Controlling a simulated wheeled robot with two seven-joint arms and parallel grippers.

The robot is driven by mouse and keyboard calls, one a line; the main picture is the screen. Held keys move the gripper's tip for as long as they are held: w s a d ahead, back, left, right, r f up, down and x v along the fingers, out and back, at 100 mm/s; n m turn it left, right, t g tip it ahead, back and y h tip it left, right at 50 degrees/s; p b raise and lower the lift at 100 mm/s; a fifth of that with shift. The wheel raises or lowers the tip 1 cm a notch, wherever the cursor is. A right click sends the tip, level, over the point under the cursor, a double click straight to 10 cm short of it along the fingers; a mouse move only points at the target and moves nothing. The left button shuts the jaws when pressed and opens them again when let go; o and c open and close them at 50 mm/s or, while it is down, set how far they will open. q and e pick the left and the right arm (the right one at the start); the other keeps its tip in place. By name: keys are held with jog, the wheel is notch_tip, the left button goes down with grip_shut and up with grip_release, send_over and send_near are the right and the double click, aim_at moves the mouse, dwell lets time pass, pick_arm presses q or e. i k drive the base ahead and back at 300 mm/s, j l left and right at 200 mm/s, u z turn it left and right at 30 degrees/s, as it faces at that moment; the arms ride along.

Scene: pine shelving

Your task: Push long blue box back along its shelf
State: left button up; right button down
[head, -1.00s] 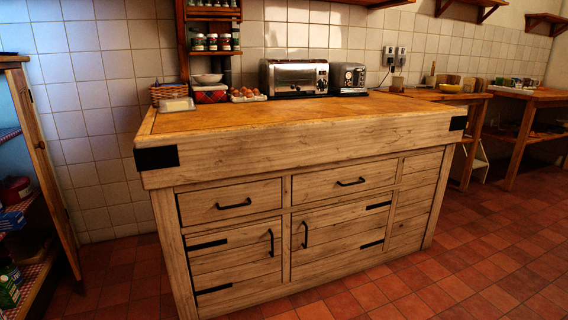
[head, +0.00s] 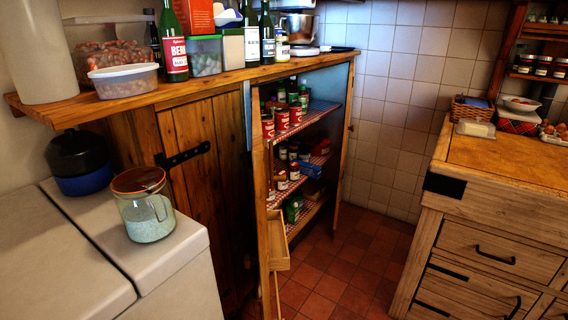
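A blue box (head: 310,170) lies on the middle shelf (head: 287,190) of the open pine cupboard in the head view. It sits at the right part of that shelf, near the front edge, beside red-topped jars. It is small in view, and I cannot tell its full length or how far it sticks out. Neither of my grippers shows in the head view.
The cupboard door (head: 275,240) stands open toward me. Cans (head: 281,121) crowd the upper shelf; a green box (head: 293,208) is on the lower one. A glass jar (head: 145,205) stands on a white appliance (head: 150,262) at left. Tiled floor (head: 335,270) is free before the wooden counter (head: 500,165).

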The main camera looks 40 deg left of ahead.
aim_at(312, 170)
jog(key=k+j+u, duration=0.1)
jog(key=u, duration=0.35)
jog(key=j+u, duration=0.2)
jog(key=u, duration=0.3)
jog(key=j+u, duration=0.2)
jog(key=u, duration=0.25)
jog(key=i+l, duration=0.15)
jog(key=l, duration=0.15)
jog(key=i+l+u, duration=0.15)
jog(key=i+l, duration=0.2)
jog(key=l, duration=0.3)
jog(key=i+l+u, duration=0.1)
jog(key=l, duration=0.2)
jog(key=i+l+u, duration=0.1)
jog(key=l, duration=0.25)
jog(key=i+l, duration=0.25)
jog(key=i+l+u, duration=0.15)
jog(key=l, duration=0.3)
